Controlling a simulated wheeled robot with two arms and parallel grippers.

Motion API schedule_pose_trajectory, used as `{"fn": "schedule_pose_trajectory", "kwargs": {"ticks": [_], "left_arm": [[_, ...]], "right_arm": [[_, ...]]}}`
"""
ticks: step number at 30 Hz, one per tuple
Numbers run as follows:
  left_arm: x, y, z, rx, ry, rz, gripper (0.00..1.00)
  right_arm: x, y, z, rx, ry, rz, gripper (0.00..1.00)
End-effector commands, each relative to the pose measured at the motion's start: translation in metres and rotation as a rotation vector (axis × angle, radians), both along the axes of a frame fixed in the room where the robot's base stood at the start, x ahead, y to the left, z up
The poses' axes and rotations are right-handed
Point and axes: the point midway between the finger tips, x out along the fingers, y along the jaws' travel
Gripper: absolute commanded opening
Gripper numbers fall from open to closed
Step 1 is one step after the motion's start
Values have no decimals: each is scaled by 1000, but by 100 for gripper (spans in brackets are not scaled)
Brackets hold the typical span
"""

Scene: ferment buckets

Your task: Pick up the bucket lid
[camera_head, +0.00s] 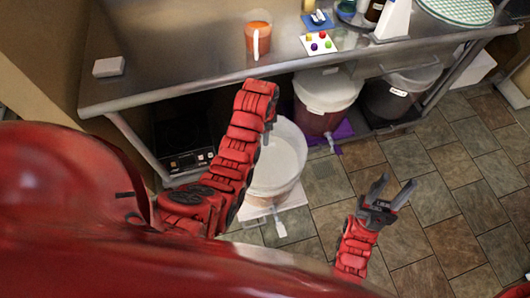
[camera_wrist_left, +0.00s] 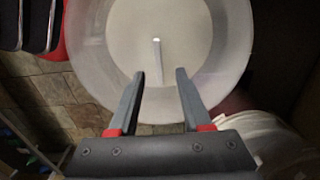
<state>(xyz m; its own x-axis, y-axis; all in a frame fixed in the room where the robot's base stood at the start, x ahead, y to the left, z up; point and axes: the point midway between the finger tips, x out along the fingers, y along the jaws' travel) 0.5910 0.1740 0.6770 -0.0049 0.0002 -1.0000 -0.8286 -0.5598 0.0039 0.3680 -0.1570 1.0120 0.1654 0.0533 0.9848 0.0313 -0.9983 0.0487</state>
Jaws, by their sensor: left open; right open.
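A white lid (camera_head: 327,88) sits on the dark red bucket under the counter. A round white surface at the lower right of the wrist view (camera_wrist_left: 272,145) may be the lid. My right gripper (camera_head: 397,181) is open and empty above the floor.
The steel counter (camera_head: 190,70) overhangs the buckets, with an orange-filled jug (camera_head: 258,38) near its edge. A dark bucket (camera_head: 388,100) stands further right under it. A black appliance (camera_head: 188,160) is at left. The tiled floor (camera_head: 440,200) at right is clear.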

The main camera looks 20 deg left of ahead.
Motion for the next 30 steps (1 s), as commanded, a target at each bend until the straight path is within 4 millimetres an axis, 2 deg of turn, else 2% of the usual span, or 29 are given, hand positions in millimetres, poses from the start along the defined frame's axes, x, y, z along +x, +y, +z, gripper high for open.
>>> {"fn": "schedule_pose_trajectory", "kwargs": {"ticks": [5,12,15,24,30], "left_arm": [[0,-2,-11,0,-1,0,49],[-1,-5,-43,-1,-1,0,49],[-1,-5,-51,-1,-1,0,49],[-1,-5,-55,-1,-4,0,49],[0,-5,-55,-1,-4,0,13]], "right_arm": [[0,0,7,0,0,0,47],[0,0,16,0,0,0,47],[0,0,17,0,0,0,47],[0,0,16,0,0,0,47],[0,0,16,0,0,0,47]]}}
